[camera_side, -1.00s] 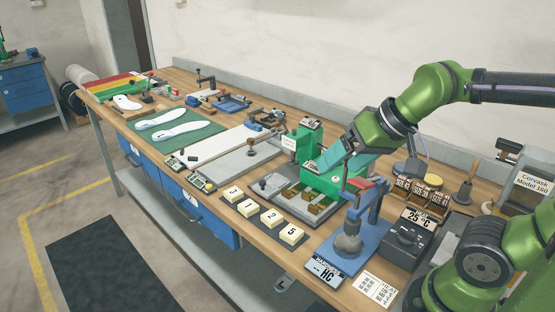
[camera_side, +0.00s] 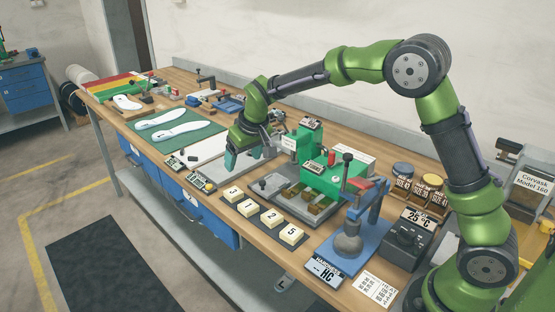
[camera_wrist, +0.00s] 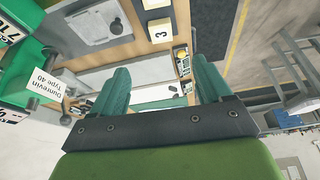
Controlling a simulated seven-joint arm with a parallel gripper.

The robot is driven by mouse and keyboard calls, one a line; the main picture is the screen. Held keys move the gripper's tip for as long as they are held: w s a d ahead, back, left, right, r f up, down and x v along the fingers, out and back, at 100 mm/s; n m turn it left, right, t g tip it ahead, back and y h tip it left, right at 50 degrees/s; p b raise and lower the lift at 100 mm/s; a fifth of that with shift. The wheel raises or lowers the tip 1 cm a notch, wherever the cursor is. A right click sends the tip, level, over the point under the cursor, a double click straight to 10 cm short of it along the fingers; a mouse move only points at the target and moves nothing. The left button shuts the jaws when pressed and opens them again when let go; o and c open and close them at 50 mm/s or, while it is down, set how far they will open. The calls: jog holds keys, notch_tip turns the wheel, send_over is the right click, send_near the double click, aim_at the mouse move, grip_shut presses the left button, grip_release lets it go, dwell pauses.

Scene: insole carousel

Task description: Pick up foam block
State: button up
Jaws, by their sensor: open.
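Several cream blocks with black numbers sit in a row on a dark strip in the side view: block 3 (camera_side: 232,194), block 1 (camera_side: 248,208), block 2 (camera_side: 271,218) and block 5 (camera_side: 291,234). They look like foam, but I cannot tell for sure. My gripper (camera_side: 243,158) is open and empty, pointing down above the long grey-white board, behind and apart from block 3. In the wrist view its teal fingers (camera_wrist: 163,75) stand wide apart with nothing between them; block 3 (camera_wrist: 160,31) shows beyond them near the top.
A green machine (camera_side: 322,178) with a grey tray (camera_side: 271,184) stands right of my gripper. A blue press (camera_side: 350,232) stands at the front right. White insoles lie on a green mat (camera_side: 197,138) to the left. A white label card (camera_wrist: 55,90) is near the left finger.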

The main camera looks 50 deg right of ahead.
send_over(233, 192)
jog(key=s, duration=0.3)
notch_tip(233, 192, down, 9)
jog(key=shift+f, duration=0.2)
jog(key=shift+w+x, duration=0.2)
jog(key=shift+x, duration=2.45)
jog(key=shift+r, duration=0.15)
jog(key=c, duration=1.1)
